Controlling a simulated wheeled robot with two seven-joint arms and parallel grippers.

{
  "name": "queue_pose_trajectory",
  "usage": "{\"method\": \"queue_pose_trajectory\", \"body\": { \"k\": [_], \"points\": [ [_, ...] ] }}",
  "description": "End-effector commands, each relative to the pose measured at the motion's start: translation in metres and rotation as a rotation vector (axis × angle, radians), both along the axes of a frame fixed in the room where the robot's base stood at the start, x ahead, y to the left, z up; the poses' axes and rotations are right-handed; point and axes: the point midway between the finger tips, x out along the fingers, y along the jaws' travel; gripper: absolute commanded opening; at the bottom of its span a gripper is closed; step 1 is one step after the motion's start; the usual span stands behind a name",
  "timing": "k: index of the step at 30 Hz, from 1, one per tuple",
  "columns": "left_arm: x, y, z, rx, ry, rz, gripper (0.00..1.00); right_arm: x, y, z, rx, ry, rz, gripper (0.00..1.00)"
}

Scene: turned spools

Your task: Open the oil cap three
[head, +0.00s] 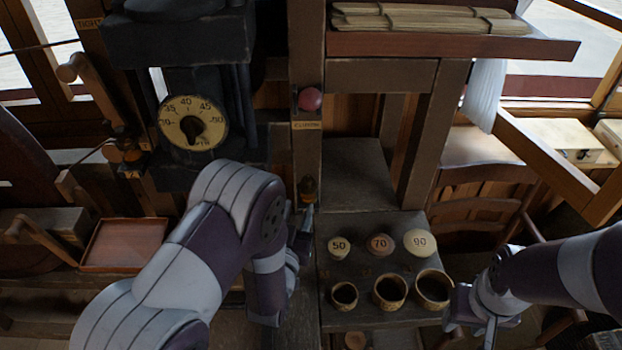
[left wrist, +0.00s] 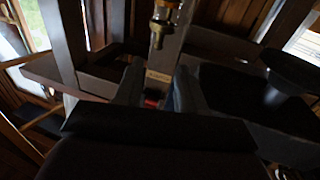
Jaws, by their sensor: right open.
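A small amber and brass oil cup (head: 308,189) is fixed upright on the dark post, below a red knob and a small label. It also shows near the top of the left wrist view (left wrist: 163,18). I cannot read a number on it or tell whether its cap is open. My left gripper (head: 306,222) is just below the oil cup in the head view, partly hidden by its own arm. In the left wrist view its two fingers (left wrist: 158,92) stand apart with nothing held between them. My right gripper (head: 487,324) is open at lower right, beside the cups.
The red knob (head: 311,98) is on the post. A dial (head: 193,123) is at left. A dark stand (head: 345,262) bears discs marked 50, 70 and 90 and three round cups (head: 390,291). A reddish tray (head: 124,244) lies at left. A shelf (head: 440,45) holds bundled sticks.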

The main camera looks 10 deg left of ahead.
Motion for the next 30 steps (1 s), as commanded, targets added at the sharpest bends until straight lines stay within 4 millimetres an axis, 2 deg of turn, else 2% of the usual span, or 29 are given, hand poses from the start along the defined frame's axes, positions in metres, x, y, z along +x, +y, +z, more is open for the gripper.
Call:
{"method": "queue_pose_trajectory", "body": {
  "k": [1, 6, 10, 15, 24, 26, 28, 30],
  "points": [
    [0.013, 0.001, 0.005, -0.001, -0.002, 0.003, 0.39, 0.0, 0.0, 0.009, 0.0, 0.0, 0.0, 0.43],
    [0.057, 0.001, 0.004, 0.001, 0.0, 0.001, 0.39, 0.0, 0.0, 0.021, 0.0, 0.0, 0.0, 0.43],
    [0.078, 0.001, 0.003, 0.0, 0.001, 0.0, 0.39, 0.0, 0.0, 0.026, 0.0, 0.0, 0.0, 0.43],
    [0.092, 0.002, 0.001, 0.0, 0.002, 0.0, 0.39, 0.0, 0.0, 0.028, 0.0, 0.0, 0.0, 0.43],
    [0.095, 0.002, 0.0, 0.0, 0.003, -0.001, 0.39, 0.0, 0.0, 0.028, 0.0, 0.0, 0.0, 0.43],
    [0.095, 0.002, 0.0, 0.0, 0.003, -0.001, 0.23, 0.0, 0.0, 0.028, 0.0, 0.0, 0.0, 0.43],
    [0.095, 0.002, 0.0, 0.0, 0.003, -0.001, 0.0, 0.0, 0.0, 0.028, 0.0, 0.0, 0.0, 0.43],
    [0.095, 0.002, 0.0, 0.0, 0.003, -0.001, 0.0, 0.0, 0.0, 0.028, 0.0, 0.0, 0.0, 0.43]
  ]
}}
